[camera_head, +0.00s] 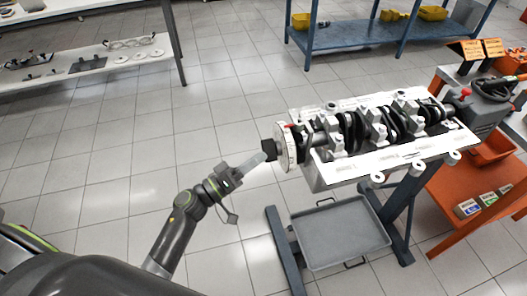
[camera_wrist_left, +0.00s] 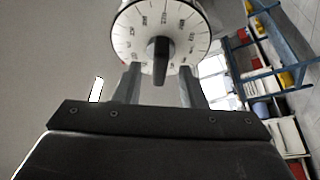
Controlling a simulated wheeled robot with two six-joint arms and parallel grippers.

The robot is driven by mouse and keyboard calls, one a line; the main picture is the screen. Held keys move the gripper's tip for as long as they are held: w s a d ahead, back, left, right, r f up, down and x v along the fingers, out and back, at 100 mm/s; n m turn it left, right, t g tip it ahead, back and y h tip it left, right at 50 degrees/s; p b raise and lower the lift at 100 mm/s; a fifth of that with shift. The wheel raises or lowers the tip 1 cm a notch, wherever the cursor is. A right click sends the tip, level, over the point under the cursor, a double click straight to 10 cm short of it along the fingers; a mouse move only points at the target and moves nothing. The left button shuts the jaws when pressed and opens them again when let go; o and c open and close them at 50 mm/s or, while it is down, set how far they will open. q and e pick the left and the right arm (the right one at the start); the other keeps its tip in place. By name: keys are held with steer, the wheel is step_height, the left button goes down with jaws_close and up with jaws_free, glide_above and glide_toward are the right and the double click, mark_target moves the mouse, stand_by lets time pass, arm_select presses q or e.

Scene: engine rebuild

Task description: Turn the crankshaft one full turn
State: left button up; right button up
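The crankshaft (camera_head: 372,126) lies in the pale engine block (camera_head: 395,158), which is held on a blue stand. At its left end is a white graduated disc (camera_head: 286,147), which also shows in the left wrist view (camera_wrist_left: 135,38). A black handle (camera_head: 268,149) sticks out from the disc's centre; in the left wrist view the handle (camera_wrist_left: 159,62) points down. My left gripper (camera_head: 256,161) is just in front of the handle. In the wrist view its fingers (camera_wrist_left: 160,78) are apart, with visible gaps on both sides of the handle. My right gripper is not in view.
A grey drip tray (camera_head: 338,236) sits low under the block. An orange cart (camera_head: 462,215) stands at the right. A blue shelf (camera_head: 350,38) with yellow bins is at the back, and a white bench (camera_head: 95,62) at the back left. The tiled floor on the left is clear.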

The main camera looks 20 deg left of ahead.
arm_select(q)
steer(key=shift+x, duration=1.4)
steer(key=shift+c, duration=0.3)
jaws_close()
